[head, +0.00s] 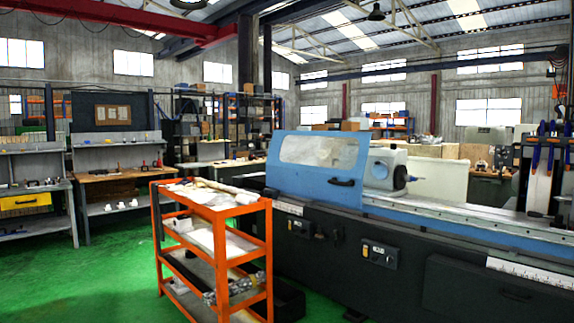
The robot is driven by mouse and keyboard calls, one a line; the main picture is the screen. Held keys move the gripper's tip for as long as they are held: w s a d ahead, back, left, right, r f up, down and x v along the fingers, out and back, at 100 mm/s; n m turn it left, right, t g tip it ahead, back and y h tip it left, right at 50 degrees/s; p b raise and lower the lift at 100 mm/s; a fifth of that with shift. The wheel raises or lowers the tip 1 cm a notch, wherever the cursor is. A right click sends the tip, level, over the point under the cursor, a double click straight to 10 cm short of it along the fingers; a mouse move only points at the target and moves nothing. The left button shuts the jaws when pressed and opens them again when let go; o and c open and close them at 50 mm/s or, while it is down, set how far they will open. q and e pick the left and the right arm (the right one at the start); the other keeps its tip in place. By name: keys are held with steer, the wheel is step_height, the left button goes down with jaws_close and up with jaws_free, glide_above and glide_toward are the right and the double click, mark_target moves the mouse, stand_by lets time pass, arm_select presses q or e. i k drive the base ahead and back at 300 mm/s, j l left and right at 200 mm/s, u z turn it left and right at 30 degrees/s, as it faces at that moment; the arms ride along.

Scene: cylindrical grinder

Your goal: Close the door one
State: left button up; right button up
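The cylindrical grinder (400,248) stands at the right, with a long dark base and a blue top. A blue door (283,172) with a clear window (318,151) and a black handle (342,183) sits at the left part of its top. To the right of the door, the grey-blue workhead (386,168) and the bed are uncovered. I cannot tell from this view whether this is the door the task names. Neither of my grippers shows in the view.
An orange shelf cart (213,207) with papers and parts stands in front of the grinder's left end. Workbenches (120,173) line the left side. The green floor (100,275) is clear at the lower left. Clamps (550,140) hang at the right.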

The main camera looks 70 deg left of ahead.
mark_target(343, 184)
steer(key=u, duration=2.2)
steer(key=i+z, duration=0.1)
steer(key=i, duration=2)
steer(key=i+l+u, duration=0.15)
steer(key=i, duration=0.75)
steer(key=i+l+u, duration=0.15)
steer(key=i+u, duration=0.25)
steer(key=i, duration=0.15)
steer(key=i+l+u, duration=0.8)
steer(key=i, duration=0.15)
steer(key=i+l+u, duration=0.2)
steer(key=i+l, duration=0.2)
steer(key=l, duration=0.2)
